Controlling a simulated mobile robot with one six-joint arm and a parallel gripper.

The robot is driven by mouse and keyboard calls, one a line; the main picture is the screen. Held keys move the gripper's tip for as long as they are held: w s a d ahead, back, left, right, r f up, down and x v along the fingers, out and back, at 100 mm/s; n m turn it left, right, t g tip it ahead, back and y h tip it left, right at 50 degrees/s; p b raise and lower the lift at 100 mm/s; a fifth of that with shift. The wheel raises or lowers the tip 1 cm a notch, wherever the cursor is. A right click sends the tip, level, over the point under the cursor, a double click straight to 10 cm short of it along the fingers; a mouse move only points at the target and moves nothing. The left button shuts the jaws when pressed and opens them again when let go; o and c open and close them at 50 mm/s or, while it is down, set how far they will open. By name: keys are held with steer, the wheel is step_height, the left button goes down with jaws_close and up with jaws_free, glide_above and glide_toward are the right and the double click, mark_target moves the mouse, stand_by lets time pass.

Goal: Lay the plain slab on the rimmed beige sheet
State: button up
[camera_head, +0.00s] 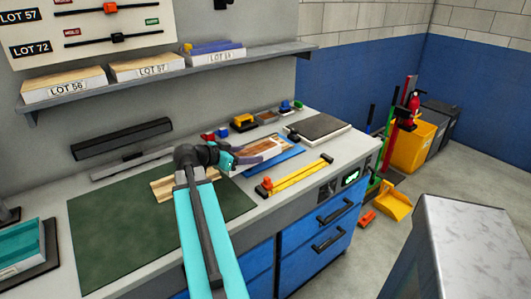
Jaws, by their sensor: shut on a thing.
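My gripper (234,160) reaches over the workbench, above the near-left end of a blue tray (287,157). It is shut on a pale, plain slab (262,152), which extends to the right from the fingers over the tray. I cannot tell whether the slab still touches what is beneath it. A brown, wood-like piece (272,141) shows just behind the slab. The rimmed beige sheet (163,188) lies on the dark green mat (115,240), left of my gripper. My arm hides its right part.
A yellow clamp-like tool with red ends (297,177) lies in front of the blue tray. A dark plate (318,126) lies behind right. Small coloured items (243,122) line the wall side. A shelf (165,80) with labelled stacks hangs above. The green mat's front is clear.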

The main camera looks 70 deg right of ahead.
steer(key=shift+s+d+f, duration=0.15)
steer(key=shift+s+d, duration=0.1)
steer(key=shift+s, duration=0.35)
steer(key=shift+s+d+f, duration=0.1)
steer(key=shift+s+d, duration=0.1)
steer(key=shift+s, duration=0.35)
steer(key=w+d+p, duration=0.1)
steer(key=d, duration=0.4)
steer(key=w+d+f+p, duration=0.1)
steer(key=d, duration=0.4)
steer(key=w+d+p, duration=0.1)
steer(key=d, duration=0.4)
steer(key=shift+d+f+p, duration=0.2)
steer(key=shift+d+p, duration=0.15)
steer(key=shift+f, duration=0.15)
steer(key=shift+f+p, duration=0.7)
steer(key=shift+f, duration=0.95)
steer(key=o, duration=0.8)
